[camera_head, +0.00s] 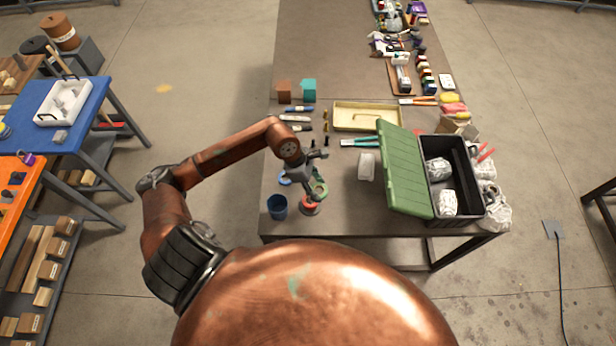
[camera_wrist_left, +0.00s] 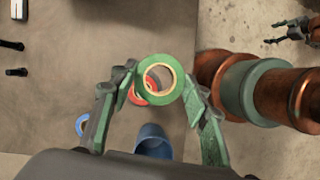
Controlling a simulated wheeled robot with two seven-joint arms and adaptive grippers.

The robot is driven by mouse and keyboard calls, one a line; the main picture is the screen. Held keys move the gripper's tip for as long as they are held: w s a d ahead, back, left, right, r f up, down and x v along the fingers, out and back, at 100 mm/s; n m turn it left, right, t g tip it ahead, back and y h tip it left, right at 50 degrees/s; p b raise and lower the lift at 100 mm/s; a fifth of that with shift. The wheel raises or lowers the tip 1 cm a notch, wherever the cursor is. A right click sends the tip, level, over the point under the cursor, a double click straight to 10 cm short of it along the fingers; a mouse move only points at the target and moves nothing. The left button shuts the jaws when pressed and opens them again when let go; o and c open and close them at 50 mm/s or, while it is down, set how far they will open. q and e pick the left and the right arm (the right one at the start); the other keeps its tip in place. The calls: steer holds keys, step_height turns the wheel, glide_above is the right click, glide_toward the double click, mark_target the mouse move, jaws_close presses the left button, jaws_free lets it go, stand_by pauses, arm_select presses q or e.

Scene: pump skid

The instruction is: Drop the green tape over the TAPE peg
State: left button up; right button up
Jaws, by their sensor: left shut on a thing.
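My left gripper (camera_head: 316,186) is shut on the green tape (camera_head: 320,189), a ring gripped by its outer sides. In the left wrist view the green tape (camera_wrist_left: 160,78) sits between the two fingertips, its hole facing the camera. The red tape (camera_head: 311,208) lies below it at the near edge of the table and shows partly behind the green ring in the wrist view (camera_wrist_left: 137,93). The TAPE peg cannot be made out; no label is readable. My right gripper (camera_wrist_left: 290,31) seems to show small at the upper right of the wrist view, too small to judge.
A blue cup (camera_head: 277,207) stands left of the red tape. A blue tape (camera_head: 284,179) lies behind the cup. A white container (camera_head: 366,167) and an open green-lidded toolbox (camera_head: 405,170) stand to the right. A cream tray (camera_head: 367,116) lies farther back.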

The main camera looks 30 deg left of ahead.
arm_select(q)
steer(key=a+n, duration=0.1)
steer(key=a+n+t, duration=0.1)
steer(key=n, duration=0.1)
steer(key=a+n+p, duration=0.1)
steer(key=shift+r+y, duration=0.3)
steer(key=shift+y, duration=0.1)
steer(key=shift+a+f+n+t, duration=0.15)
steer(key=shift+a+n+t, duration=0.15)
steer(key=shift+n, duration=0.2)
steer(key=shift+f+b, duration=1.25)
steer(key=shift+f, duration=1.2)
steer(key=shift+d+b, duration=0.1)
steer(key=shift+b, duration=0.35)
steer(key=shift+f+b, duration=0.35)
steer(key=shift+b, duration=0.05)
steer(key=o, duration=1.1)
